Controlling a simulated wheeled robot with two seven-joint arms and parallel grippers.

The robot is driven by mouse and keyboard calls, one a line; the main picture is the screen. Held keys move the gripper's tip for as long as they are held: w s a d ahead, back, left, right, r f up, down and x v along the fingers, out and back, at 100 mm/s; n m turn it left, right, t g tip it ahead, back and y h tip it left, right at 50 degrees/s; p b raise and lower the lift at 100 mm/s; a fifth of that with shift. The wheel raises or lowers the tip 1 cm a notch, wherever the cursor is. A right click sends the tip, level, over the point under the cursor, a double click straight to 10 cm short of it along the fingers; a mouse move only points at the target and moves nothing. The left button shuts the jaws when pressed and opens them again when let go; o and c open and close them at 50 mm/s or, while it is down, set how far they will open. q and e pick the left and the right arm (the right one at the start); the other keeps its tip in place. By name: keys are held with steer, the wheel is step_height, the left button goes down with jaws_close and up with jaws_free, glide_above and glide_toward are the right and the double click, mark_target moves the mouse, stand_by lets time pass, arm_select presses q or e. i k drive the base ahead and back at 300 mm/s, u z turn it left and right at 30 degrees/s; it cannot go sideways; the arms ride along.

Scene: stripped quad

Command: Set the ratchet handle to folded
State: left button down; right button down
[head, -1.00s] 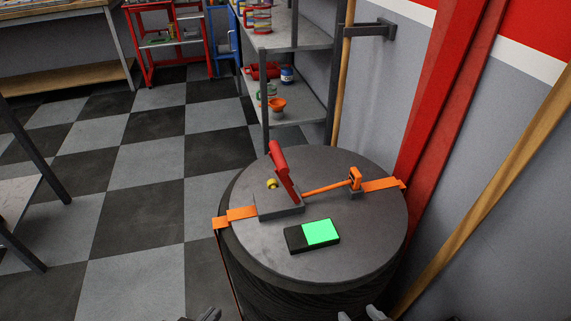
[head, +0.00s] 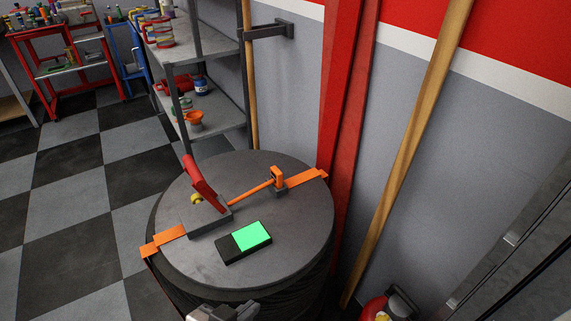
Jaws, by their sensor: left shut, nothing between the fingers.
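The red ratchet handle (head: 201,181) stands up at a tilt, leaning to the upper left from its grey base (head: 208,220) on the round grey drum top (head: 185,262). A small yellow knob (head: 196,200) sits beside it. An orange strap (head: 165,239) runs from the left rim into the base, and on to an orange hook (head: 277,177) at the right. A black box with a green lit face (head: 252,235) lies in front of the base. My left gripper (head: 238,313) shows at the bottom edge, shut and empty, below the drum top and apart from the handle. My right gripper is out of view.
A red post (head: 345,100) and a leaning wooden pole (head: 410,150) stand right of the drum. A grey shelf (head: 215,110) with cans and an orange funnel is behind it. A red extinguisher-like object (head: 385,306) is at lower right. Checkered floor (head: 60,240) at left is clear.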

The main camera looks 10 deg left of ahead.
mark_target(199, 184)
steer(key=z, duration=0.6)
steer(key=k, duration=0.35)
steer(key=u, duration=1.4)
steer(key=i, duration=0.5)
